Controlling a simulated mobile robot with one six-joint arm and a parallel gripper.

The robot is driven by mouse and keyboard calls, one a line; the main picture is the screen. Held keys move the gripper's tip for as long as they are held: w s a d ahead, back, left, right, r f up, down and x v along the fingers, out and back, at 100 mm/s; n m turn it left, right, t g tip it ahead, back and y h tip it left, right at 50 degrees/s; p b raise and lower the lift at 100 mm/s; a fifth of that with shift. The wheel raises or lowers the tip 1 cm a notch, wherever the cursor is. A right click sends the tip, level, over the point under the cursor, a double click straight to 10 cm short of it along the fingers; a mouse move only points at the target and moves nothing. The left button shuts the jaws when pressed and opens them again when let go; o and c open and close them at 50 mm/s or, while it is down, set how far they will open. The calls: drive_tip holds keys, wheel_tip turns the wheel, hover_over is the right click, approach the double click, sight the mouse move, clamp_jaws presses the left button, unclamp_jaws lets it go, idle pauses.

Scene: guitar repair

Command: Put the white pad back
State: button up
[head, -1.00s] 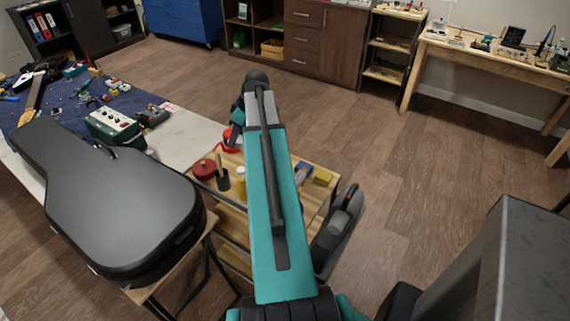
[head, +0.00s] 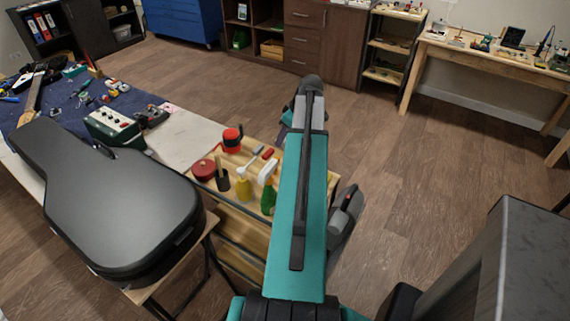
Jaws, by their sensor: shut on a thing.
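My arm's teal forearm rises through the middle of the head view, and a small part of the wrist shows at its upper left. My gripper is hidden behind the arm, so neither its jaws nor anything in them shows. I cannot make out the white pad for sure. A small white object (head: 267,171) is on the wooden cart top (head: 231,161), just left of the forearm; I cannot tell whether it is the pad. The right part of the cart top is mostly covered by my arm.
On the cart are a red round tin (head: 204,169), a dark cup (head: 222,180), a red-and-black jar (head: 232,139), a yellow bottle (head: 243,187) and a green bottle (head: 268,199). A black guitar case (head: 110,200) lies to the left. Floor beyond is clear.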

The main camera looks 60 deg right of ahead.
drive_tip(key=shift+f+p, duration=0.8)
drive_tip(key=shift+f, duration=2.35)
drive_tip(key=shift+f+p, duration=0.5)
drive_tip(key=shift+f, duration=1.35)
drive_tip(key=shift+f, duration=0.2)
drive_tip(key=o, duration=0.9)
drive_tip(key=shift+o, duration=0.2)
drive_tip(key=shift+r, duration=0.15)
